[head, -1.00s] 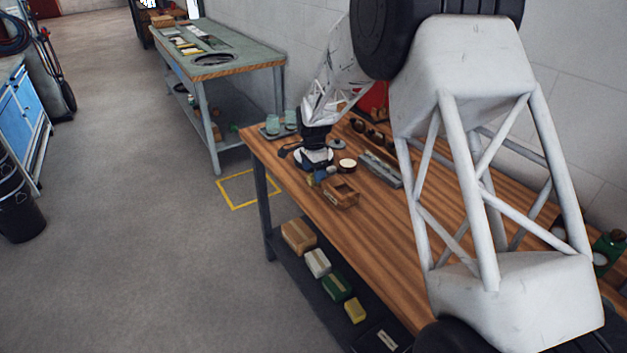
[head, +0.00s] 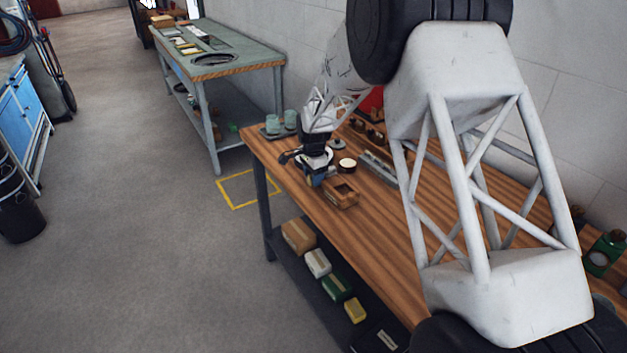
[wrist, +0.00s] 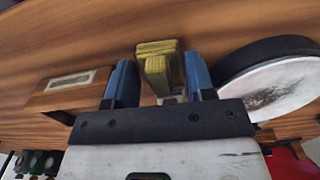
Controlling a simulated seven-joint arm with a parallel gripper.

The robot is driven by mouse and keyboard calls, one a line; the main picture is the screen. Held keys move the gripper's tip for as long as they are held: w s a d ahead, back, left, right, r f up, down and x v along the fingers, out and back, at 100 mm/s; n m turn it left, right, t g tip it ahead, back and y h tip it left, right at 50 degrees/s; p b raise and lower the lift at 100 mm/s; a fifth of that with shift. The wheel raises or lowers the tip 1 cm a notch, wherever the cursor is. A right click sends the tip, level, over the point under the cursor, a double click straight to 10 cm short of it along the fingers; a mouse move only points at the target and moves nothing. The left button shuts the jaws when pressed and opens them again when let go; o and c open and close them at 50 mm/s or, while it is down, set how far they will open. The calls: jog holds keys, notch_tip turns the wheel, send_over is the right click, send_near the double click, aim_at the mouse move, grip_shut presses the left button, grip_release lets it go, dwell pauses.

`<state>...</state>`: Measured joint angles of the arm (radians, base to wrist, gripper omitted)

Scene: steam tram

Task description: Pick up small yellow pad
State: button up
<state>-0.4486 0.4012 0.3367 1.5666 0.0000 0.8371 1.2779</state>
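The small yellow pad (wrist: 157,50) shows in the wrist view, beyond and between the two blue fingers. A narrower yellow part of it stands toward my gripper. My gripper (wrist: 160,80) is open, with a visible gap between the pad and each finger. In the head view my gripper (head: 316,181) is low over the far left end of the wooden workbench (head: 375,255). The pad is mostly hidden there by my gripper.
A small wooden box (head: 342,193) is close to my gripper; it also shows in the wrist view (wrist: 68,90). A round white-topped tin (head: 347,165) is on the other side. A grey metal rail (head: 378,170) lies behind. Boxes fill the lower shelf; the bench's front middle is clear.

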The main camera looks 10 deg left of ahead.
jog(key=c, duration=0.5)
jog(key=shift+r, duration=0.15)
jog(key=shift+r, duration=4.9)
jog(key=o, duration=0.3)
jog(key=shift+c, duration=1.1)
jog(key=w+d, duration=0.6)
jog(key=w, duration=0.1)
jog(key=w+d, duration=0.3)
jog(key=d, duration=0.1)
jog(key=shift+w+f, duration=0.25)
jog(key=shift+w, duration=0.1)
